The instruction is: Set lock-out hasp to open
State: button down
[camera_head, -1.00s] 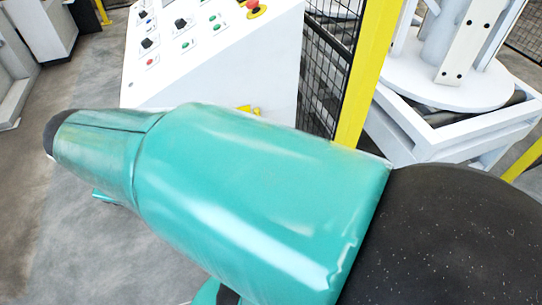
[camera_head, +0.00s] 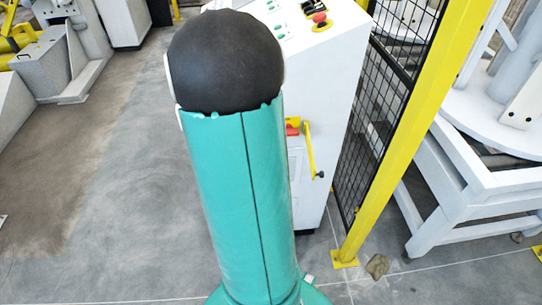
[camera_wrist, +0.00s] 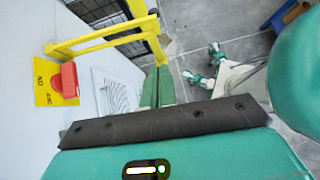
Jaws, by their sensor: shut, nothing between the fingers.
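The lock-out hasp (camera_head: 309,148) is a yellow bar on the side of the white control cabinet, beside a red switch (camera_head: 292,128). In the wrist view, the yellow hasp (camera_wrist: 85,43) reaches from near the red switch (camera_wrist: 68,82) on its yellow ON/OFF plate toward the upper right. Its far end is hard to separate from the yellow behind it. My gripper (camera_wrist: 157,75) is shut and empty, with its green fingers together to the right of the switch and near the hasp; contact cannot be told. In the head view my arm hides the gripper and part of the cabinet.
The white cabinet (camera_head: 325,85) has buttons on top. A yellow post (camera_head: 412,120) and black mesh fence (camera_head: 385,115) stand right of it. A white machine frame (camera_head: 455,195) is farther right. A small stone (camera_head: 377,266) lies by the post.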

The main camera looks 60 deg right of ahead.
jog(key=s+d+f, duration=0.3)
jog(key=s+f, duration=0.1)
jog(key=s, duration=0.3)
jog(key=shift+s+d, duration=0.2)
jog(key=shift+d, duration=0.1)
jog(key=shift+s+d+f, duration=0.15)
jog(key=shift+f, duration=0.05)
